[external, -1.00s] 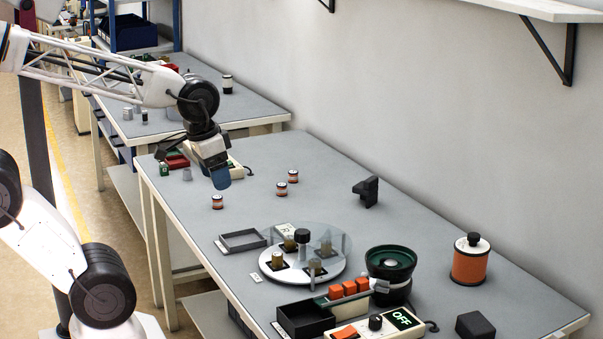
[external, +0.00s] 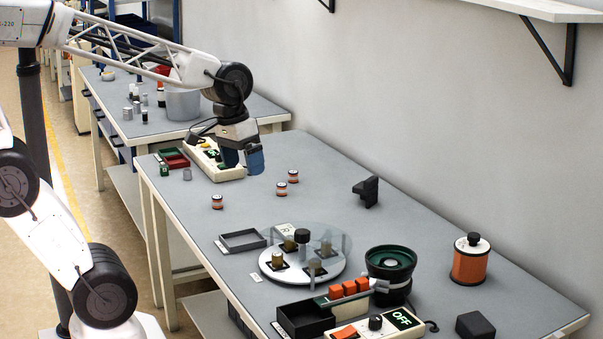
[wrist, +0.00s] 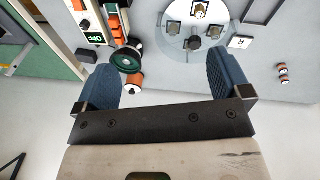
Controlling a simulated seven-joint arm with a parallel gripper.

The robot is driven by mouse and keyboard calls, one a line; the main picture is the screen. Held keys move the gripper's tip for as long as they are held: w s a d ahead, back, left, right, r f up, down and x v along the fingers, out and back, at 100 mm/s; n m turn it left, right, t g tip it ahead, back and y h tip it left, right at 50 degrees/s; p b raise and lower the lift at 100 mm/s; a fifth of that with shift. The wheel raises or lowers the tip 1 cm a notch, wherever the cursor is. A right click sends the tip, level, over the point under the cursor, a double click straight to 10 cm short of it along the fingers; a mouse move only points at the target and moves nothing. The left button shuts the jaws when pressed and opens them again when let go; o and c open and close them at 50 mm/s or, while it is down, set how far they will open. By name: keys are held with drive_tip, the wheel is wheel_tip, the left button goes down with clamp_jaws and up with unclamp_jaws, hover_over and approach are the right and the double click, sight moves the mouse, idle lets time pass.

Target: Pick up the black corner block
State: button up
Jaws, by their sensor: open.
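The black corner block (external: 367,191), stepped in outline, stands upright on the grey table near the wall in the external view. I cannot make it out in the wrist view, where my gripper body may hide it. My gripper (external: 243,166) has blue fingers and is above the table's far end, up and to the left of the block in the picture, well apart from it. In the wrist view the fingers (wrist: 164,74) are spread wide, with nothing held between them.
A plain dark block (external: 475,325) lies at the near right, also seen in the wrist view (wrist: 86,56). An orange canister (external: 469,262), a green-topped bowl feeder (external: 390,266) and a round dial plate (external: 275,274) stand nearby. Small cans (external: 281,189) sit between gripper and block. The wall is close behind.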

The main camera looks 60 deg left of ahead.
drive_tip(key=w+a+n+h, duration=0.2)
drive_tip(key=w+n, duration=0.1)
drive_tip(key=w, duration=0.6)
drive_tip(key=n+t+h, duration=0.1)
drive_tip(key=n+h, duration=0.6)
drive_tip(key=n, duration=0.6)
hover_over(365, 191)
drive_tip(key=s+d, duration=0.5)
drive_tip(key=s, duration=0.3)
wheel_tip(365, 191, down, 15)
drive_tip(key=w+a+f+n+t, duration=0.1)
drive_tip(key=w+a+f, duration=0.1)
drive_tip(key=a+f, duration=0.1)
drive_tip(key=w+a+f+n+t+h, duration=0.1)
drive_tip(key=w+a+f+n, duration=0.1)
drive_tip(key=a+f, duration=0.2)
drive_tip(key=w+a+f+n+t, duration=0.1)
drive_tip(key=w+a+f+n, duration=0.1)
drive_tip(key=a, duration=0.4)
drive_tip(key=shift+w+a+f+t+h, duration=0.15)
drive_tip(key=shift+w+a+f+h, duration=0.1)
drive_tip(key=shift+f, duration=0.4)
drive_tip(key=shift+w+a+f+t+h, duration=0.1)
drive_tip(key=shift+w+f+t+h, duration=0.1)
drive_tip(key=shift+f, duration=0.4)
drive_tip(key=shift+x, duration=1.25)
